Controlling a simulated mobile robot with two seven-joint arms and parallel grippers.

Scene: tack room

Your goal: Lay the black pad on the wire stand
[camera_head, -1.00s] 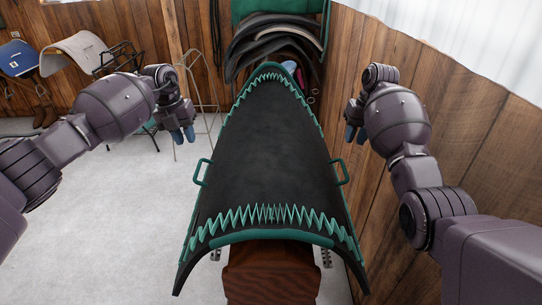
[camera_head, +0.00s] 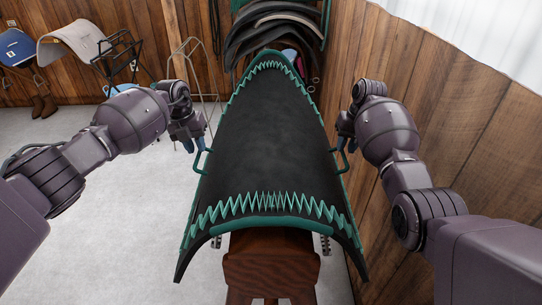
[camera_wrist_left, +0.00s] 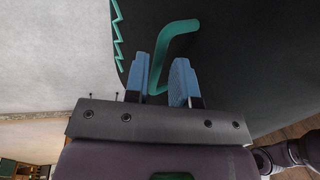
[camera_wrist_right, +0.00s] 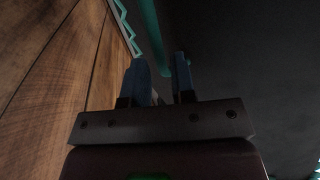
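The black pad (camera_head: 268,140) has green zigzag trim and a green handle on each side. It lies draped over a brown wooden stand (camera_head: 270,268). My left gripper (camera_head: 194,143) is at the pad's left handle (camera_head: 203,162). In the left wrist view its blue fingers (camera_wrist_left: 161,82) are apart with the handle (camera_wrist_left: 176,28) between them. My right gripper (camera_head: 346,143) is at the right handle (camera_head: 346,166). In the dark right wrist view its fingers (camera_wrist_right: 160,78) are apart, with the handle (camera_wrist_right: 147,35) between or just beyond them. A thin wire stand (camera_head: 196,62) stands behind my left gripper.
A black metal rack (camera_head: 119,55) and a grey pad on a wall mount (camera_head: 72,40) are at the back left. Saddle-like pads (camera_head: 275,30) hang at the back. A wooden wall (camera_head: 460,110) is close on the right. Pale floor (camera_head: 110,220) on the left is clear.

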